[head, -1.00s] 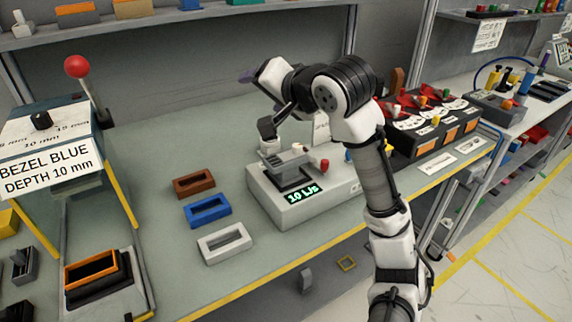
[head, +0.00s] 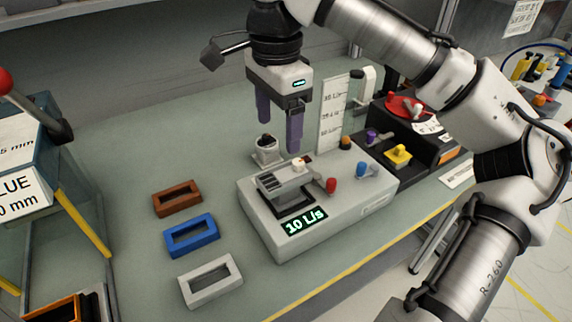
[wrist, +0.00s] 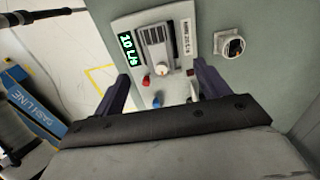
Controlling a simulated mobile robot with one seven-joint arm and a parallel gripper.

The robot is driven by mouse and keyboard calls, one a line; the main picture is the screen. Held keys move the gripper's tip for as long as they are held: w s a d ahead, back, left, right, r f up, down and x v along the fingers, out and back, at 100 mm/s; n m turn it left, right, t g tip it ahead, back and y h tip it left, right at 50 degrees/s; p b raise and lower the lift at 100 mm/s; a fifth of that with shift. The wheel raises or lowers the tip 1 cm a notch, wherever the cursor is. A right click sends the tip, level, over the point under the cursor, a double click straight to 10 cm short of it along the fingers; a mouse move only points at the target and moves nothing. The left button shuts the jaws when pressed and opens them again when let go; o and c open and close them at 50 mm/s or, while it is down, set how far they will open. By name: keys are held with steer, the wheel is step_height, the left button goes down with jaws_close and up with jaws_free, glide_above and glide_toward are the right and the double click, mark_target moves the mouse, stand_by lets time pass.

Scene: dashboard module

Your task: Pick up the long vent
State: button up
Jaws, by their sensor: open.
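A grey slatted vent (head: 283,182), longer than it is wide, sits on a black mount on top of the light grey test box (head: 262,222). A small white knob stands at its end. In the wrist view the vent (wrist: 154,50) lies ahead of and between the fingers. My gripper (head: 280,127) is open and empty, with its purple fingers pointing down. It hangs above the back of the box, apart from the vent. The fingers also show in the wrist view (wrist: 163,85).
A small grey block with a dark round top (head: 267,148) stands behind the box. Red (head: 331,186) and blue (head: 362,170) knobs and an upright scale plate (head: 333,115) are close by. Brown (head: 177,199), blue (head: 191,236) and white (head: 210,281) frames lie left.

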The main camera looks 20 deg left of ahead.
mark_target(283, 175)
step_height(283, 175, down, 8)
steer(key=shift+f+p, duration=0.1)
steer(key=shift+p, duration=0.2)
steer(key=shift+w+d+f+p, duration=0.1)
steer(key=shift+d+f+p, duration=0.1)
steer(key=shift+f, duration=0.7)
steer(key=shift+s+d+f+p, duration=0.1)
steer(key=shift+f+p, duration=0.1)
steer(key=shift+f, duration=0.75)
steer(key=shift+w+d+f+p, duration=0.1)
steer(key=shift+f+p, duration=0.1)
steer(key=shift+f, duration=0.7)
steer(key=shift+c, duration=0.3)
steer(key=c, duration=1.1)
steer(key=shift+r, duration=0.15)
